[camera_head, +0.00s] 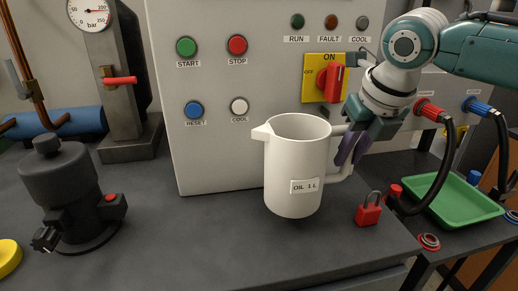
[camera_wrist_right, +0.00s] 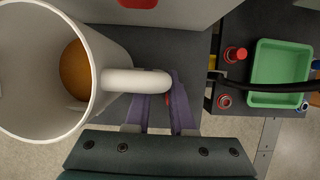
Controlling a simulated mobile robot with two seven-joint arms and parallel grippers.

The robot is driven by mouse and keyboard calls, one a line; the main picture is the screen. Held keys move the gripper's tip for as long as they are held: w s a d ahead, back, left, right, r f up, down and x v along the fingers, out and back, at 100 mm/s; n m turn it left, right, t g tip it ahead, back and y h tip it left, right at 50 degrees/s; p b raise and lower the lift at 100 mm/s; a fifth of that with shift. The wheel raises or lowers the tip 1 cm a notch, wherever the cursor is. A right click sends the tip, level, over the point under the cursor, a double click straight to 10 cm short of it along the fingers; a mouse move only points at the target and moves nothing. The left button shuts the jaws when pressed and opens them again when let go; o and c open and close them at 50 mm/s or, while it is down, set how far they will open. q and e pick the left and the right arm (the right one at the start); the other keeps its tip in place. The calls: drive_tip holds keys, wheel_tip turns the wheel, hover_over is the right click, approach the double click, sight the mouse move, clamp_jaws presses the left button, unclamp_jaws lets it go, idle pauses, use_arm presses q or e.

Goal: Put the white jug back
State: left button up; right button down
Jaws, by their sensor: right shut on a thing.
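The white jug (camera_head: 293,160), labelled "OIL 1 L", is upright in front of the grey control panel. A dark shadow lies under its base, and it appears to be held slightly above the dark bench (camera_head: 190,240). My right gripper (camera_head: 348,150) is shut on the jug's handle, on the jug's right side. In the right wrist view, the purple fingers (camera_wrist_right: 162,108) close around the handle, and the jug (camera_wrist_right: 92,45) shows orange-brown liquid inside. My left gripper is not in view.
A red padlock (camera_head: 369,209) stands on the bench right of the jug. A dark pump-like device (camera_head: 65,190) stands at left. A green tray (camera_head: 455,208) lies on a lower surface at right, beside red-ended and blue-ended hoses. The bench's front middle is clear.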

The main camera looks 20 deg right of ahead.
sight(348, 169)
wheel_tip(348, 169, down, 4)
drive_tip(key=shift+r, duration=0.1)
drive_tip(key=c, duration=0.8)
unclamp_jaws()
drive_tip(key=shift+o, duration=0.2)
drive_tip(key=shift+s+r, duration=0.1)
drive_tip(key=shift+r, duration=0.1)
drive_tip(key=p+v, duration=0.2)
drive_tip(key=v, duration=0.9)
drive_tip(key=shift+s+r, duration=0.2)
drive_tip(key=shift+r, duration=0.05)
